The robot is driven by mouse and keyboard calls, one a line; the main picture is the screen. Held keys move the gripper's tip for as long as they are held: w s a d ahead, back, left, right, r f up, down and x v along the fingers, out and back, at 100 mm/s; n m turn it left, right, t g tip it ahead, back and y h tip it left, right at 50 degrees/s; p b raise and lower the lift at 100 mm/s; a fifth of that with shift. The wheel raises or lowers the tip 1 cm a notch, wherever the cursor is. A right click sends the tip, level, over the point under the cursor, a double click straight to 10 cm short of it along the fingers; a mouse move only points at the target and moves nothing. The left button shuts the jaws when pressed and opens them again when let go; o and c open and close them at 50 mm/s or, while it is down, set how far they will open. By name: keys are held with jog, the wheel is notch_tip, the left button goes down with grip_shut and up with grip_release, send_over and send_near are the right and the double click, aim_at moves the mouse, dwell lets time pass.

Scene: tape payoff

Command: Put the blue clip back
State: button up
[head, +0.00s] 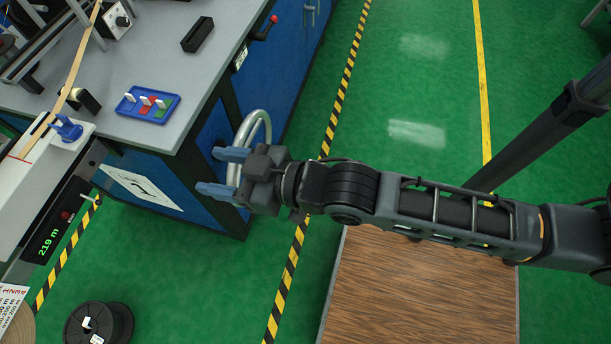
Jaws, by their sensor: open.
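A blue clip-like piece (67,128) stands on the white top of the machine at the left, beside the tan tape (76,68). A small blue tray (173,98) lies near the front of the grey bench top, with white, red and green pieces in it. My gripper (212,171) is open and empty, its two blue-grey fingers pointing left. It is in the air off the bench's right front corner, to the right of the tray and the clip and apart from both.
The grey bench (150,60) carries a black block (197,34) and a small tape roll (82,99). A bent metal handle (262,122) stands out from the bench, close behind my gripper in the picture. A black spool (98,322) sits on the green floor. Open floor lies to the right.

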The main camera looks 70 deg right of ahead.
jog(key=r+v, duration=0.2)
jog(key=v, duration=1.8)
jog(key=shift+s+a+g, duration=0.15)
jog(key=shift+a+g, duration=0.25)
jog(key=shift+c, duration=0.3)
